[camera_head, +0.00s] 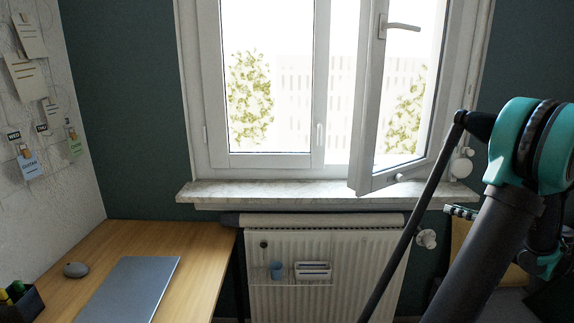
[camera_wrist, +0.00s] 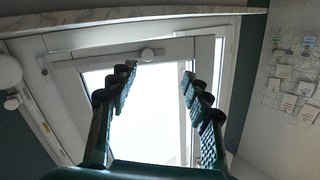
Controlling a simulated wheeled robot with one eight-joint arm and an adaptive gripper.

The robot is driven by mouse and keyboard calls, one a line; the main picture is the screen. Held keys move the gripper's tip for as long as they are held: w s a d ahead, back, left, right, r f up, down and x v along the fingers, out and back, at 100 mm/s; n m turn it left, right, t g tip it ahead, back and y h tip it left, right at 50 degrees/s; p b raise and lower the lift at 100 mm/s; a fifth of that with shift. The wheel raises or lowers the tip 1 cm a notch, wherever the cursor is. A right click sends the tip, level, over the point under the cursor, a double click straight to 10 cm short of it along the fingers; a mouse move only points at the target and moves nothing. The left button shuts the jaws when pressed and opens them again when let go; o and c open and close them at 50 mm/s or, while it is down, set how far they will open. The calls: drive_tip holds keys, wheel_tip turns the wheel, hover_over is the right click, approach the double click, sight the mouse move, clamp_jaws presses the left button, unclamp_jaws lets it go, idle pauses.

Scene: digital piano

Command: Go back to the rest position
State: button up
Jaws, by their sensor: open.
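My gripper (camera_wrist: 158,78) is open in the wrist view, its two dark teal fingers spread apart with nothing between them. Behind the fingers is the bright open window sash (camera_wrist: 140,125), which appears upside down there. In the head view my arm rises from the bottom right, with a teal joint at the right edge. The open sash (camera_head: 368,110) stands left of that joint. My gripper cannot be made out clearly in the head view. No piano shows in either view.
A wooden desk (camera_head: 207,262) at the left bears a grey laptop (camera_head: 128,290) and a mouse (camera_head: 76,270). A white radiator (camera_head: 330,255) stands under the marble sill (camera_head: 290,190). Notes hang on the wall grid (camera_head: 28,75); this grid also shows in the wrist view (camera_wrist: 290,80).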

drive_tip(key=a+f+m+g+h, duration=0.1)
drive_tip(key=a+f+g, duration=0.35)
drive_tip(key=a, duration=0.85)
drive_tip(key=a+f+m+g+h, duration=0.1)
drive_tip(key=a+f+m+g, duration=0.3)
drive_tip(key=a, duration=0.8)
drive_tip(key=s+a+f+h, duration=0.3)
drive_tip(key=s+a+f, duration=0.1)
drive_tip(key=s, duration=0.4)
drive_tip(key=s+a+f+n+g+h, duration=0.1)
drive_tip(key=s+a+f+h, duration=0.3)
drive_tip(key=s, duration=0.4)
wheel_tip(320, 180, down, 3)
drive_tip(key=shift+a+r+n, duration=0.2)
drive_tip(key=shift+a+n, duration=0.1)
drive_tip(key=shift+a, duration=0.3)
drive_tip(key=shift+s, duration=0.1)
drive_tip(key=shift+c, duration=0.5)
